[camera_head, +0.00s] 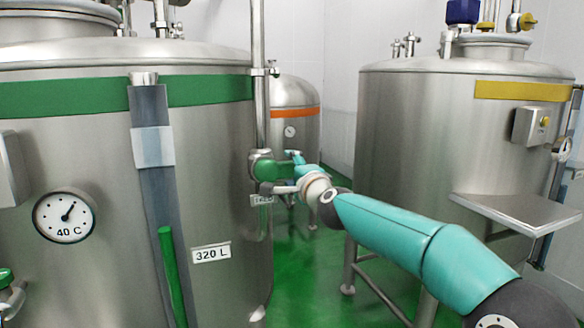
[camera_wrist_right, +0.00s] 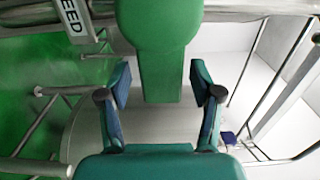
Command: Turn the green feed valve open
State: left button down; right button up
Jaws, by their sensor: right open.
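The green feed valve (camera_head: 265,167) sits on the vertical pipe at the right side of the large green-banded tank. My right gripper (camera_head: 292,160) is right beside it, small and partly hidden by its own wrist. In the right wrist view, the green valve handle (camera_wrist_right: 155,50) has a wide rounded top and a narrower lower end. That narrow end lies between the two fingers of my right gripper (camera_wrist_right: 160,80). The fingers are open, with a visible gap on each side of the handle. A "FEED" label (camera_wrist_right: 73,17) shows at upper left. My left gripper is out of view.
The green-banded tank (camera_head: 90,140) fills the left, with a dial (camera_head: 64,215). A smaller orange-banded tank (camera_head: 295,100) stands behind the valve. A yellow-banded tank (camera_head: 420,120) with a metal shelf (camera_head: 515,208) stands at right. Green floor (camera_head: 310,260) shows between them.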

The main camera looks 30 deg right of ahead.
jog(key=shift+w, duration=0.3)
